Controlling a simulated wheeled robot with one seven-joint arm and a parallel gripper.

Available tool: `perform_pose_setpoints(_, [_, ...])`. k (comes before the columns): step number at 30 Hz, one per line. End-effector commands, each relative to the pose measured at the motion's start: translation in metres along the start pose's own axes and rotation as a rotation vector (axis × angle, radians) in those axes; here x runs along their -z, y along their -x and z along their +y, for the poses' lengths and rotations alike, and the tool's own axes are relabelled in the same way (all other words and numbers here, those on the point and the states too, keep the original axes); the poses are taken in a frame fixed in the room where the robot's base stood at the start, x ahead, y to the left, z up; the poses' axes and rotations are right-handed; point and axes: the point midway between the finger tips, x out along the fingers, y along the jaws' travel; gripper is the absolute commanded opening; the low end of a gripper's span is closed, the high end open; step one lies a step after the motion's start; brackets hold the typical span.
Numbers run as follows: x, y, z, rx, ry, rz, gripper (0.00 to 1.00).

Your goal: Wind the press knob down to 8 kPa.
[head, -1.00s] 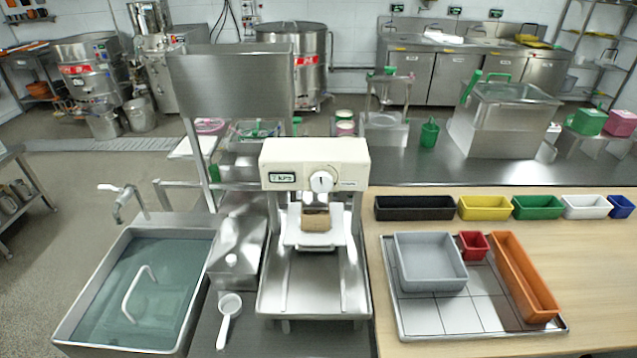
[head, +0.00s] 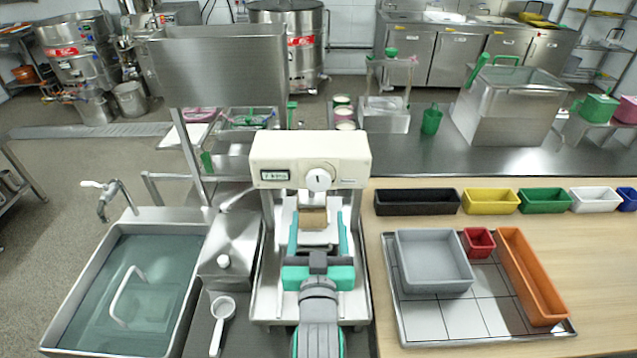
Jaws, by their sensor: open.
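The press (head: 280,150) is a cream-coloured head on a steel stand. Its round white knob (head: 319,180) carries a dark mark near the top and sits right of centre on the front. A small display (head: 275,176) is left of the knob; its reading is too small to tell for sure. A brown block (head: 313,217) rests on a white plate under the head. My gripper (head: 318,222) is open in front of the press, its teal fingers spread to left and right of the plate in the picture. It is below the knob and apart from it.
A sink with water (head: 140,280) is at left, with a steel box (head: 232,250) and a white scoop (head: 222,310) beside the press. At right, a tray (head: 440,318) holds a grey bin (head: 432,262), a red cup and an orange trough. Coloured bins line the table's back.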

Motion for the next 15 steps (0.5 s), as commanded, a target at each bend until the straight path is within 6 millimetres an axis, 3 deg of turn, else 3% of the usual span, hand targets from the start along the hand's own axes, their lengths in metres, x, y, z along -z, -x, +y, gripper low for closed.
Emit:
perform_pose_setpoints(8, [0.005,-0.019,0.002,-0.004,-0.002,0.002,0.67])
perform_pose_setpoints(15, [0.006,-0.061,0.007,-0.01,-0.002,0.003,0.67])
